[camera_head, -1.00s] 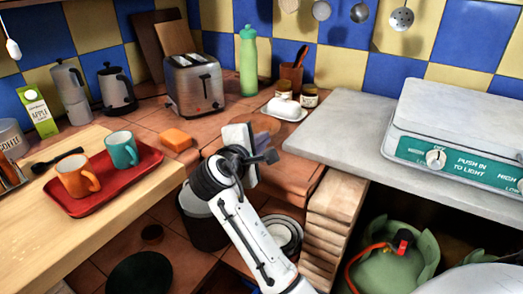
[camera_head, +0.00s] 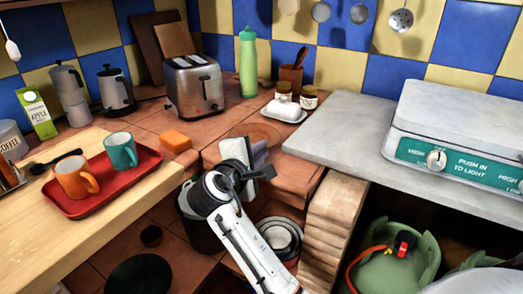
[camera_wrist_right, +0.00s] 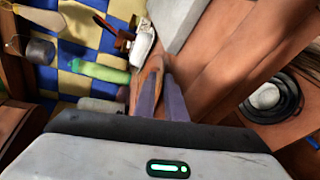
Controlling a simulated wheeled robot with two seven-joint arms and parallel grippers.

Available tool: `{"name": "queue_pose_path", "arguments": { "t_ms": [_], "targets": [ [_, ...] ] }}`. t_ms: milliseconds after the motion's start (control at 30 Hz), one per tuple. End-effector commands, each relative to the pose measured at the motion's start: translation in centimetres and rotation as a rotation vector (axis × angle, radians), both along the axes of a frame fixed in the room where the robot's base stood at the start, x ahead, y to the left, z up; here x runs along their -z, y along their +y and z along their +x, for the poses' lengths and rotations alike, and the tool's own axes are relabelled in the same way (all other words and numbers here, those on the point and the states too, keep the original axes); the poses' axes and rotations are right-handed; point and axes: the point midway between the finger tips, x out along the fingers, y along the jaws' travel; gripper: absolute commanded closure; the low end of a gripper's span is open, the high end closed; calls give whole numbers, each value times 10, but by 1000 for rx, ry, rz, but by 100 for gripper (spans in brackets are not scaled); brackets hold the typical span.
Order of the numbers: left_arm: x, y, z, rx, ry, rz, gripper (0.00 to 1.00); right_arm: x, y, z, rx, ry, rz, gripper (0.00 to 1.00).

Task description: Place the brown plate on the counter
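The brown plate (camera_head: 259,131) lies flat on the tiled counter (camera_head: 290,172), near its front corner and in front of the white butter dish. My right gripper (camera_head: 259,154) is just in front of the plate, at the counter's front edge. In the right wrist view, the plate (camera_wrist_right: 153,72) shows foreshortened beyond the tips of my two grey-purple fingers (camera_wrist_right: 161,85). The fingers stand a small gap apart with nothing seen gripped between them. Whether a fingertip still touches the plate's rim is unclear. My left gripper is in neither current view.
A butter dish (camera_head: 284,111) and jars stand behind the plate. A toaster (camera_head: 195,87) and an orange sponge (camera_head: 176,141) are to the left. A raised grey slab (camera_head: 335,135) is to the right. Bowls (camera_head: 280,238) stand below the counter.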

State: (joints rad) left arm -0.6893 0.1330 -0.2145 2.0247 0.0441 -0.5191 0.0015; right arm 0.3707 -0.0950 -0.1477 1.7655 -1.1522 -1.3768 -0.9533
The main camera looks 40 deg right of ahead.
Motion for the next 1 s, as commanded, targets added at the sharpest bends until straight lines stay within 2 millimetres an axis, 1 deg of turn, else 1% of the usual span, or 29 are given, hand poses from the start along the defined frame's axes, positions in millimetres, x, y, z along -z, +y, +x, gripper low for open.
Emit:
{"name": "queue_pose_path", "arguments": {
  "t_ms": [33,200,300,400,533,1000],
  "targets": [
    [-1,0,0,1,0,1,66,-2,8,-5,-1,0,3,90],
    [-2,1,-1,0,5,3,66,-10,32,-20,-1,-1,5,90],
    [-1,1,-2,1,6,4,66,-14,43,-27,-1,-1,4,90],
    [-2,1,-2,1,6,4,66,-16,49,-32,1,0,3,90],
    [-2,0,-2,1,6,4,66,-17,52,-34,2,-1,1,90],
    [-1,0,-3,1,8,3,66,-17,52,-34,2,-1,1,90]
  ]
}}
